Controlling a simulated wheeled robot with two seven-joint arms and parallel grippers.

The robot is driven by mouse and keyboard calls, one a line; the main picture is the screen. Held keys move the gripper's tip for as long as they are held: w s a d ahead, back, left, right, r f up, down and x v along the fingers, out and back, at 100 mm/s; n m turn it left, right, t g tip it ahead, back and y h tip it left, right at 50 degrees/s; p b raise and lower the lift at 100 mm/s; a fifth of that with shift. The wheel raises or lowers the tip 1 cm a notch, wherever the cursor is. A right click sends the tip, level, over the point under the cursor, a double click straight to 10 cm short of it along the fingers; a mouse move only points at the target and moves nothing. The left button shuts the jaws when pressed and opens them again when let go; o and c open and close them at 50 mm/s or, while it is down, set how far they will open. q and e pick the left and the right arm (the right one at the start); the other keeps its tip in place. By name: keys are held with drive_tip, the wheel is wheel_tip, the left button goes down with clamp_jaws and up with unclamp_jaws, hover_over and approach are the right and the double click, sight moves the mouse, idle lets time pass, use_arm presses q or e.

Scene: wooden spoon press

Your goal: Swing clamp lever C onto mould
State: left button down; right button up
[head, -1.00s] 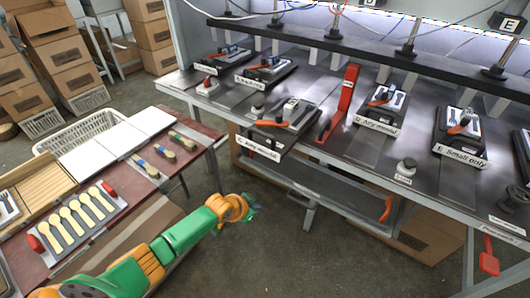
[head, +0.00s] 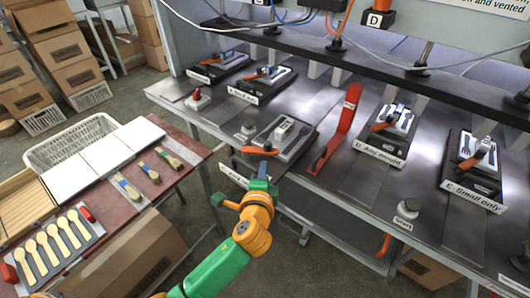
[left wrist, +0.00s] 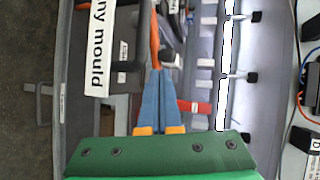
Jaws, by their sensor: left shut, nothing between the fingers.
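Press station C (head: 298,149), in the middle of the bench, holds a grey mould plate with a pale block (head: 283,128) on it. Its orange clamp lever (head: 260,151) sticks out to the left at the plate's front edge. My left gripper (head: 262,168) is shut and empty, its tips right by the lever; I cannot tell whether they touch. In the left wrist view the two blue fingers (left wrist: 158,72) are together, and the orange lever (left wrist: 154,42) lies just beyond their tips. The station's front label (head: 233,175) is partly hidden by my arm. My right gripper is not in view.
A red upright lever (head: 338,132) stands right of station C. Stations D (head: 383,150) and E (head: 470,172) lie further right. A dark shelf (head: 400,72) runs above the bench. A side table with wooden spoons (head: 50,243) and brushes is at left.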

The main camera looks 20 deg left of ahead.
sight(267, 149)
use_arm(q)
drive_tip(key=x, duration=0.5)
drive_tip(key=shift+w+r, duration=0.15)
drive_tip(key=shift+r, duration=0.25)
drive_tip(key=shift+w+a, duration=0.1)
drive_tip(key=shift+w, duration=0.45)
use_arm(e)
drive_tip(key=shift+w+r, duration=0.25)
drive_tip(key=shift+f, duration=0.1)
